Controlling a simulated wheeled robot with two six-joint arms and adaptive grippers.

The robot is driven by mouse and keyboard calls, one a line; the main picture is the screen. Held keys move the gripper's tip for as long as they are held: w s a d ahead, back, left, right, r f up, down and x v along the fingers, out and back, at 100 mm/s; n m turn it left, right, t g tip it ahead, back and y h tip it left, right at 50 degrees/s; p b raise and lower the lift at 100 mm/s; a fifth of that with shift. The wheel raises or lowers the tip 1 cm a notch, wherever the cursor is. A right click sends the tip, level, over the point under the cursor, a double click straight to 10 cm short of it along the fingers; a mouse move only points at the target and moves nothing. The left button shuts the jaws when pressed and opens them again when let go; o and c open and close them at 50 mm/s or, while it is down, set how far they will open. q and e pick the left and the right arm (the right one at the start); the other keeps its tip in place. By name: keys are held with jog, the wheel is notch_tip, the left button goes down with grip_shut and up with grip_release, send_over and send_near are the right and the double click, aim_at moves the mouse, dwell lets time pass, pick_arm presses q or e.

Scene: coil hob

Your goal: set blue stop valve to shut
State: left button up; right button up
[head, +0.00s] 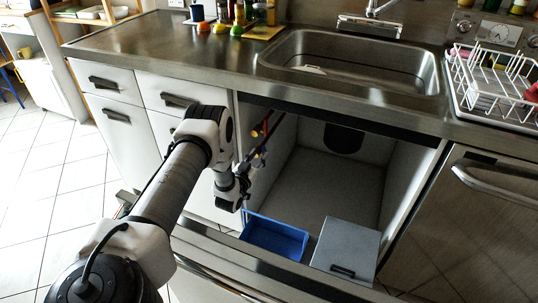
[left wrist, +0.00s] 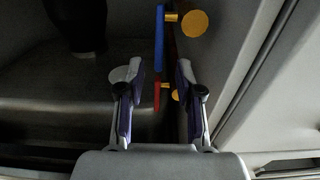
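The blue stop valve shows in the left wrist view as a long blue handle (left wrist: 159,38) beside a round brass-yellow end (left wrist: 195,23). A red handle (left wrist: 157,97) with a smaller yellow end lies in line with it, lower in the picture. My left gripper (left wrist: 160,72) is open, its two fingers apart on either side of this line of handles, with nothing gripped. In the head view my left gripper (head: 246,174) is at the left side of the open sink cabinet, close to the valves (head: 259,158), which it partly hides. My right gripper is not in view.
The open cabinet holds a blue bin (head: 274,236) and a grey box (head: 346,250) at its front. The steel counter with the sink (head: 350,62) lies above. The cabinet's left wall is close to the gripper; its middle is free.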

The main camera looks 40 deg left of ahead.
aim_at(263, 151)
pick_arm(q)
jog(key=x, duration=0.4)
jog(key=shift+w+b, duration=0.35)
jog(key=shift+w, duration=0.05)
grip_shut()
jog(key=shift+a+r, duration=0.1)
jog(key=shift+r, duration=0.05)
jog(key=g+p, duration=0.1)
jog(key=w+r+g+h+p, duration=0.1)
jog(key=p, duration=0.1)
jog(key=shift+a+g, duration=0.15)
jog(key=shift+g, duration=0.25)
jog(key=shift+w+a+f+g+h+p, duration=0.1)
jog(key=shift+w+f+g+h+p, duration=0.15)
jog(key=shift+g, duration=0.35)
jog(key=shift+w+a+f+g+h+p, duration=0.15)
jog(key=shift+w+g+p, duration=0.1)
jog(key=shift+g, duration=0.35)
jog(key=shift+d, duration=0.1)
grip_release()
